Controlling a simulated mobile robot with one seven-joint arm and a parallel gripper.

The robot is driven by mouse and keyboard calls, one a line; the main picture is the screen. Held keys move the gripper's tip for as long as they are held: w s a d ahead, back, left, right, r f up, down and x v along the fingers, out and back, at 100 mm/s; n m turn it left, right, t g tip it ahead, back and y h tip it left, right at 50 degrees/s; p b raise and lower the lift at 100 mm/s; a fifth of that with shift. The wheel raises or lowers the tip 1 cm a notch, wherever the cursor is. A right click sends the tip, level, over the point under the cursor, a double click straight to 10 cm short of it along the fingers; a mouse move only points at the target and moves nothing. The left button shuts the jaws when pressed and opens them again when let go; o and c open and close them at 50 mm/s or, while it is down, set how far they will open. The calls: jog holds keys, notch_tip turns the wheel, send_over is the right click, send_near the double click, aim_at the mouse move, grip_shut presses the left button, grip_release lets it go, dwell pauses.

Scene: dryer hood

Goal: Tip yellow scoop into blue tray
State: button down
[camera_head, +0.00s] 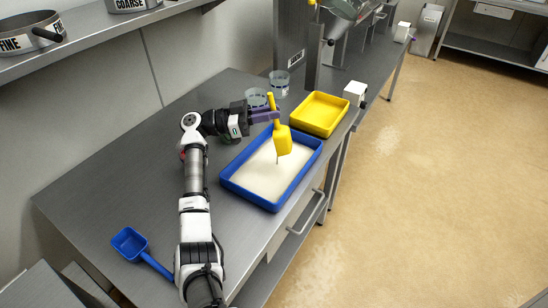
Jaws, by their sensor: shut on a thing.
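The yellow scoop (283,141) is held in the air over the blue tray (232,183), with its handle up and its bowl tipped downward. My gripper (274,116) is shut on the scoop's handle. A thin dark streak hangs below the scoop's lip toward the tray; it looks like falling material, but I cannot tell for sure. The blue tray sits on the steel bench and holds a flat layer of pale, cream-coloured material. The inside of the scoop is hidden from this view.
A yellow tray (341,120) stands just behind the blue tray. A blue scoop (130,242) lies at the bench's near left. Clear beakers (279,82) stand behind my gripper, near a metal post (314,55). The bench's middle left (120,180) is clear.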

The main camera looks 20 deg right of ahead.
aim_at(287, 130)
jog(key=d+y, duration=0.1)
jog(key=s+d+y, duration=0.1)
jog(key=d+y, duration=0.1)
jog(key=shift+s+d+r+m+t, duration=0.1)
jog(key=shift+s+r+m+t, duration=0.05)
jog(key=shift+s+m+t, duration=0.2)
jog(key=shift+s+d+t+y, duration=0.25)
jog(key=shift+s+d+y, duration=0.15)
jog(key=shift+d, duration=0.2)
jog(key=s+d+f+m+t+y, duration=0.1)
jog(key=s+d+f+t+y, duration=0.2)
jog(key=d+y, duration=0.4)
jog(key=s+d+f+m+t+y, duration=0.1)
jog(key=s+d+f+t+y, duration=0.2)
jog(key=s+d+f+y, duration=0.3)
jog(key=shift+s+d+f+t+y, duration=0.3)
jog(key=shift+d+f+y, duration=0.4)
jog(key=shift+d, duration=1.6)
